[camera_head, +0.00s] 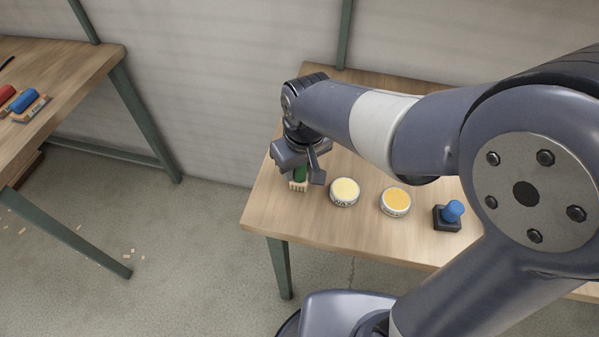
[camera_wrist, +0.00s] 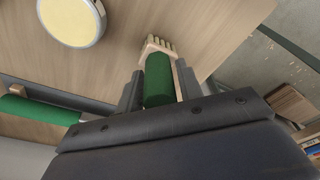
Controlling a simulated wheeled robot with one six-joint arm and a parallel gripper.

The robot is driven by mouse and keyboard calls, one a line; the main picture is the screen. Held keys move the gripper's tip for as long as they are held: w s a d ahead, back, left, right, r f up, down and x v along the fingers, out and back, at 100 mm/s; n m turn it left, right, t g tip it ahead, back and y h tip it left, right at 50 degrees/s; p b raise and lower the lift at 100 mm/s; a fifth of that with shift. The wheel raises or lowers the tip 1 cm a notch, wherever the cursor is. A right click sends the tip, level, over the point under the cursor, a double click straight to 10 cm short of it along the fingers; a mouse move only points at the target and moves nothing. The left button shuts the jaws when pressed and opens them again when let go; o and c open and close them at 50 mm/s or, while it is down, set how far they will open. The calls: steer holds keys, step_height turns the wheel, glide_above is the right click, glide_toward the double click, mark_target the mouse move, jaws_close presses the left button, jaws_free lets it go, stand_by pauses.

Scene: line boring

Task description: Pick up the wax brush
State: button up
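The wax brush has a green handle and pale bristles. In the head view the brush (camera_head: 299,178) is near the left end of the table, below my gripper (camera_head: 301,168). In the wrist view the brush handle (camera_wrist: 159,82) lies between the two fingers of my gripper (camera_wrist: 162,85), with the bristles pointing away from the palm. A narrow gap shows between the handle and the right finger, so my gripper looks open around the brush. The handle's upper end is hidden by the gripper.
An orange tin (camera_head: 395,201) and a blue-knobbed block (camera_head: 449,216) stand further right on the wooden table (camera_head: 262,205). Another table (camera_head: 75,75) is at left.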

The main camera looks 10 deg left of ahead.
steer(key=c, duration=0.7)
steer(key=shift+o, duration=0.2)
steer(key=shift+r, duration=0.1)
step_height(320, 180, up, 10)
steer(key=shift+f, duration=0.1)
